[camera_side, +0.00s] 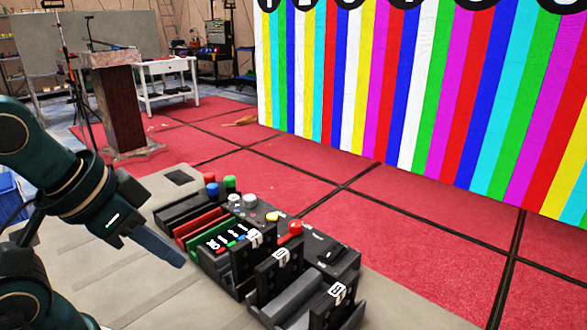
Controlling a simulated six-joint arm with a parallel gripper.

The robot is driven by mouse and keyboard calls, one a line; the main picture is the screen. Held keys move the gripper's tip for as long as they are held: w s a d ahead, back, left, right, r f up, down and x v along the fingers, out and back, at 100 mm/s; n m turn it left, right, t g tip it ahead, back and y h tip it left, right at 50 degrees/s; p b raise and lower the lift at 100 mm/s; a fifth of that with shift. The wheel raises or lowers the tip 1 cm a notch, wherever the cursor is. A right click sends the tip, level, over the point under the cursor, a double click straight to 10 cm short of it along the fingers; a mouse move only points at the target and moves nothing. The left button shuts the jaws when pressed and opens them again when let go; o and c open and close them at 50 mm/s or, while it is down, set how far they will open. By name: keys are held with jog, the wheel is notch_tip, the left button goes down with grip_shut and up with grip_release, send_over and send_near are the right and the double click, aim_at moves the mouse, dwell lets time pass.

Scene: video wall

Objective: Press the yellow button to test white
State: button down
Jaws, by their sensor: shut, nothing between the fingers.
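The yellow button (272,216) is a small round cap on the black control box, between white buttons and a red one. My gripper (178,260) is shut and empty. It points down and to the right, at the left of the box and apart from the yellow button. The video wall (400,100) stands behind and shows vertical stripes of several colours, white among them.
A red button (291,228), white buttons (249,201), a blue button (211,189) and a green button (230,182) stand near the yellow one. Black slotted holders (279,268) rise in front. The beige table (130,285) is clear at the left.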

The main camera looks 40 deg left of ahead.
jog(key=w+r+n+t, duration=0.3)
jog(key=w+r+n, duration=0.25)
jog(key=w, duration=0.35)
jog(key=n+y, duration=0.2)
jog(key=n, duration=0.4)
send_over(272, 218)
notch_tip(272, 218, down, 5)
jog(key=shift+s+f, duration=0.25)
jog(key=shift+f, duration=0.05)
jog(key=shift+f, duration=0.1)
jog(key=shift+f, duration=4.3)
jog(key=shift+f, duration=0.15)
